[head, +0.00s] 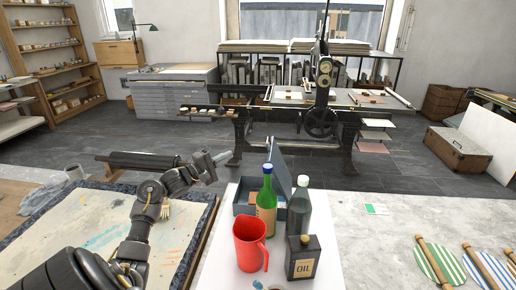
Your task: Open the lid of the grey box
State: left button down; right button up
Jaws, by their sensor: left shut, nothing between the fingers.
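The grey box (242,209) stands at the back of the white table. Its lid (280,160) stands raised, roughly upright, along the right side of the box. A green bottle and a grey-green bottle in front hide much of the box and the lower lid. My left gripper (222,156) is to the left of the lid, at about the height of its upper part in the picture. It is shut and empty, and appears apart from the lid. My right gripper is out of view.
The green bottle (267,205), the clear grey-green bottle (299,210), a red jug (249,246) and a black oil can (303,259) crowd the white table (222,262) in front of the box. A stained board (85,240) lies left. A press (320,95) stands behind.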

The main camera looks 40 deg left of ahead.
pick_arm(q)
jog(key=d+p+x, duration=0.2)
jog(key=p+x, duration=0.1)
jog(key=x, duration=1)
jog(key=shift+s+d+r+p, duration=0.25)
jog(key=shift+s+d+p, duration=0.05)
jog(key=shift+s+d, duration=0.1)
